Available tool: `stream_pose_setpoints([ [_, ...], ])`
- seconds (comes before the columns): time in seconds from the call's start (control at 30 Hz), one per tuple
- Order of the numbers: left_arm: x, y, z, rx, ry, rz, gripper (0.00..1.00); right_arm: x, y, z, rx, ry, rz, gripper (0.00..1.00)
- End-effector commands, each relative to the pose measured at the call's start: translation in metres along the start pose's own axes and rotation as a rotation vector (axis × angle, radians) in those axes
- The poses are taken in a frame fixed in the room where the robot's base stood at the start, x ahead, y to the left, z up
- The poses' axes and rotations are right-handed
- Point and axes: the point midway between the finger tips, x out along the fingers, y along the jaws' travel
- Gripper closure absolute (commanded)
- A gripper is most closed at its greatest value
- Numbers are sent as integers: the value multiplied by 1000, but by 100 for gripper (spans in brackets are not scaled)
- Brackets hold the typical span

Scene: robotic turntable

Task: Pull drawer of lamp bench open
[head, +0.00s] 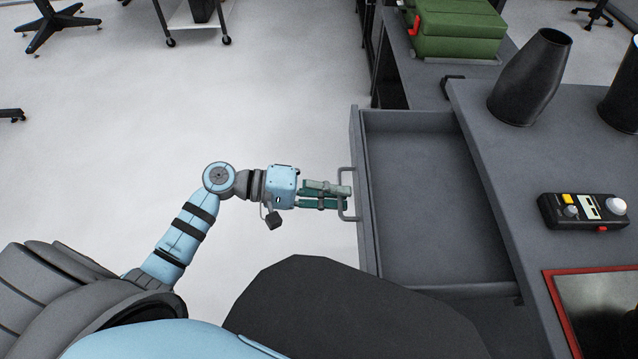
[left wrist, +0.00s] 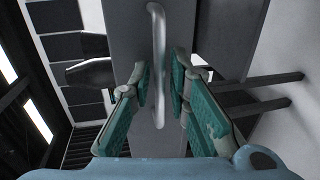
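The lamp bench's drawer (head: 425,185) is a grey empty box, pulled well out to the left from under the bench top in the head view. Its front carries a thin grey bar handle (head: 343,178). My left gripper (head: 346,193) is at this handle, its green-padded fingers reaching it from the left. In the left wrist view the handle (left wrist: 158,65) runs between the two fingertips (left wrist: 161,84). The fingers stand apart around the bar, with a narrow gap on the right side; contact on the left side is unclear. My right gripper is not in view.
The bench top (head: 520,150) holds a dark vase-like lamp part (head: 532,78), a control box with knobs (head: 584,211) and a red-framed panel (head: 597,303). A green case (head: 457,28) sits on a surface behind. The floor (head: 270,95) left of the drawer is clear.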

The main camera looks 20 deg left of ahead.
Motion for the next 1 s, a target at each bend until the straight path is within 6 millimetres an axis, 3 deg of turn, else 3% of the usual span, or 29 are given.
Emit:
stream_pose_setpoints([
  [0.3,-82,-2,1,-1,-3,-10,84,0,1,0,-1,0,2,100],
  [0.4,-100,-1,1,-2,-3,-7,84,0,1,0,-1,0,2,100],
  [0.53,-110,0,1,0,-2,-2,84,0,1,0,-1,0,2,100],
  [1.0,-110,0,0,1,2,0,84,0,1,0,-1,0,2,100],
])
